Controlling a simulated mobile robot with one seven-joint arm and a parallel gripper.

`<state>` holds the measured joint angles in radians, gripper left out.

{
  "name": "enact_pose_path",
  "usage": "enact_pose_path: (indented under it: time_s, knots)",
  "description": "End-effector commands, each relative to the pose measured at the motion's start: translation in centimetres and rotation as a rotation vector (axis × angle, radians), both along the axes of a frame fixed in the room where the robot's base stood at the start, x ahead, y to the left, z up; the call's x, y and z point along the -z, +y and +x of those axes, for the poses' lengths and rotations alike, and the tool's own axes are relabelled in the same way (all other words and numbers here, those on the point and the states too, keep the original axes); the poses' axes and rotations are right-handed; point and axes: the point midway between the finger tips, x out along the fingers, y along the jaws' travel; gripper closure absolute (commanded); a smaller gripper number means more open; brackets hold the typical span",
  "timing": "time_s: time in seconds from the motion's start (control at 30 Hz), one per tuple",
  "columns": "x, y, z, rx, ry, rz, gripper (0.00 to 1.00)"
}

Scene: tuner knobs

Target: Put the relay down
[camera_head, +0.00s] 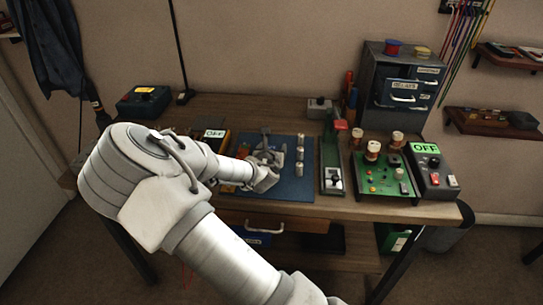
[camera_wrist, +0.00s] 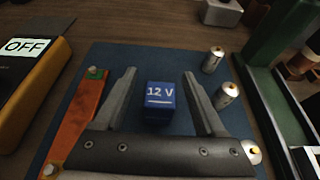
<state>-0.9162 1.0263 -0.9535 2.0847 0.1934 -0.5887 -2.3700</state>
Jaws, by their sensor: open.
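The relay, a blue cube marked "12 V" (camera_wrist: 160,98), sits on the blue mat (camera_wrist: 118,56) in the wrist view. My gripper (camera_wrist: 160,73) is open, with one finger on each side of the relay and a gap showing on both sides. In the head view my gripper (camera_head: 266,160) is low over the blue mat (camera_head: 294,190), and I cannot make out the relay there.
A yellow-sided box reading OFF (camera_wrist: 32,88) is at far left. A green press-like stand (camera_head: 331,160) and green circuit board (camera_head: 378,178) stand right of the mat.

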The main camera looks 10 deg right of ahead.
Motion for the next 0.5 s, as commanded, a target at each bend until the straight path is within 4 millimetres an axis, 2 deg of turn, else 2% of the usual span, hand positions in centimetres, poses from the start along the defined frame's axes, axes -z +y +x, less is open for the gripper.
enact_pose_path:
  time_s: [0.1, 0.33, 0.37, 0.5]
  knots:
    - [0.33, -0.23, 0.61, 0.000, 0.001, 0.001, 0.28]
    - [0.30, -0.21, 0.69, 0.000, 0.000, 0.000, 0.28]
    - [0.30, -0.21, 0.69, 0.000, 0.000, 0.000, 0.31]
    - [0.29, -0.21, 0.68, 0.000, 0.000, 0.000, 0.56]
